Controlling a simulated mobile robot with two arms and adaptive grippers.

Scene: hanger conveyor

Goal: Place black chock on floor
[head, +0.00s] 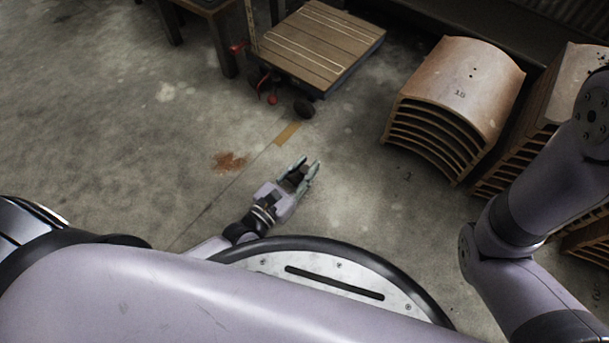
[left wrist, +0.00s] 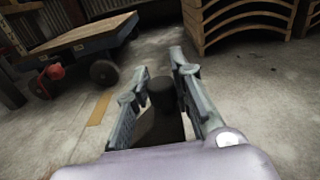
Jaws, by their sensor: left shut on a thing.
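My left gripper (head: 309,166) is low over the concrete floor, in front of my round base. It is shut on the black chock (head: 296,176), a small dark block between its two fingers. In the left wrist view the black chock (left wrist: 163,94) shows between the finger pads of the left gripper (left wrist: 159,66). Part of the chock is hidden by the fingers. I cannot tell whether it touches the floor. My right arm shows at the right of the head view, but its gripper is out of view.
A wooden flatbed cart (head: 318,44) with dark wheels stands ahead; its wheel (left wrist: 104,72) shows in the left wrist view. Stacked curved wooden panels (head: 462,85) stand to the right. A table (head: 208,8) is at the top. The concrete floor (head: 110,110) on the left is clear.

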